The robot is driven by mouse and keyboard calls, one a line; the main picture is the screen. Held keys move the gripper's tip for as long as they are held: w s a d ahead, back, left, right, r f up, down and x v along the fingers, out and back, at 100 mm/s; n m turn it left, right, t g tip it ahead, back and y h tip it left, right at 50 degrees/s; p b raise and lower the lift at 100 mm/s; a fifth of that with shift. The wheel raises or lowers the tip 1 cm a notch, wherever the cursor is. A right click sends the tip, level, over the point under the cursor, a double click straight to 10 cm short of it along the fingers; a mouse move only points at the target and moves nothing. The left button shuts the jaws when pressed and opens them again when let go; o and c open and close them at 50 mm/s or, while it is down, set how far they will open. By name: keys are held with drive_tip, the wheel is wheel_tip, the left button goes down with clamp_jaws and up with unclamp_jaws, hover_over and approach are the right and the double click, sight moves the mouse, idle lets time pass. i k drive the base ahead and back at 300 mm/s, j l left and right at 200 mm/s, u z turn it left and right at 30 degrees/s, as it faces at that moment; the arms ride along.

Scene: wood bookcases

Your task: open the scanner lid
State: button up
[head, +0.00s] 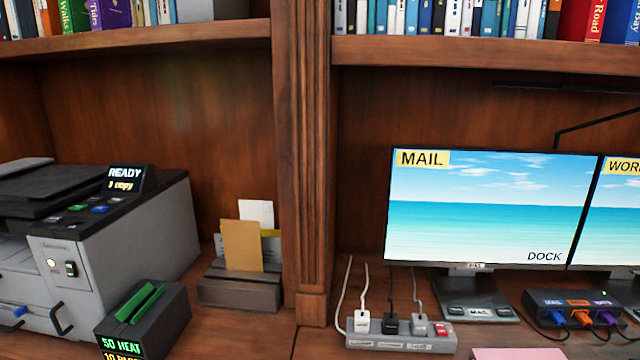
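The grey and black scanner (130,236) stands at the left on the desk and is cut off by the left edge of the view. Its dark lid (60,184) lies on top and looks down flat, though its far left part is out of view. A small display (128,178) on it reads "READY 1 copy". Dark buttons, one green and one blue, sit on the panel in front of the lid. My gripper is not in view.
A power strip (400,334), a MAIL monitor (485,215) and a dock (570,312) are further right. A shelf (130,44) of books hangs above.

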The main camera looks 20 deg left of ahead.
sight(34, 193)
drive_tip(key=u, duration=2.4)
drive_tip(key=i+j, duration=0.1)
drive_tip(key=i, duration=0.2)
drive_tip(key=i+j, duration=0.1)
drive_tip(key=i, duration=0.25)
drive_tip(key=l+z, duration=0.05)
